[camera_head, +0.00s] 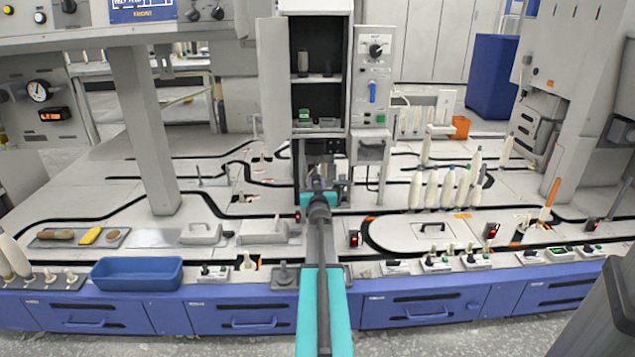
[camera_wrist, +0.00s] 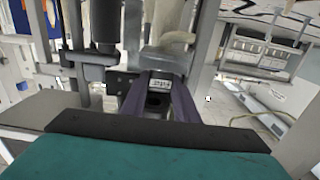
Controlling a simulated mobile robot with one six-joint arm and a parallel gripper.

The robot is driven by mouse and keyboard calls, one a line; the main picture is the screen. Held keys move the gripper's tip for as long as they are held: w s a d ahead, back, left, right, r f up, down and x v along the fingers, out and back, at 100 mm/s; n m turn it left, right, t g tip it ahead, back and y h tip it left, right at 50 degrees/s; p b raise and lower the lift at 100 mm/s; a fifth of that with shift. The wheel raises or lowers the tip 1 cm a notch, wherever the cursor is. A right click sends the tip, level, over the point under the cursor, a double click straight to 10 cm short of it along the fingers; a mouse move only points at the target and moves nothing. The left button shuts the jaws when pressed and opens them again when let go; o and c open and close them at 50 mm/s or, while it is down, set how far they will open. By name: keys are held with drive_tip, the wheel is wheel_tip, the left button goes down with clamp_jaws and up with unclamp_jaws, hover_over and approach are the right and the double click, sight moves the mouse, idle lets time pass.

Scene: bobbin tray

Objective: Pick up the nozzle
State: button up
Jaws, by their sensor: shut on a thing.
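My gripper (camera_head: 320,182) is at the centre of the head view, in front of the tall open cabinet, and my arm hides part of what lies below it. In the wrist view, the two purple fingers of my gripper (camera_wrist: 161,92) are closed around a small grey and dark part with a dark hole, which I take to be the nozzle (camera_wrist: 157,100). A small label shows just above the hole. The nozzle's full shape is hidden between the fingers. In the head view it is too small to tell apart from the dark fittings there.
The open cabinet (camera_head: 290,90) stands close behind my gripper, with metal posts and fittings around it. White bobbins (camera_head: 432,188) stand in a row at right. A blue tray (camera_head: 137,273) is at front left. The pale deck (camera_head: 90,190) has clear patches between black tracks.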

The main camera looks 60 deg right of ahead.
sight(316, 179)
drive_tip(key=shift+r, duration=0.1)
drive_tip(key=shift+r+p, duration=1.1)
drive_tip(key=shift+r, duration=0.55)
drive_tip(key=shift+s+a+r, duration=0.1)
drive_tip(key=shift+a+r, duration=0.05)
drive_tip(key=shift+a, duration=0.05)
drive_tip(key=w+a+r+p+v, duration=0.1)
drive_tip(key=w+p+v, duration=0.1)
drive_tip(key=v, duration=1.3)
drive_tip(key=shift+a+p, duration=0.4)
drive_tip(key=shift+a, duration=0.05)
drive_tip(key=shift+r, duration=0.15)
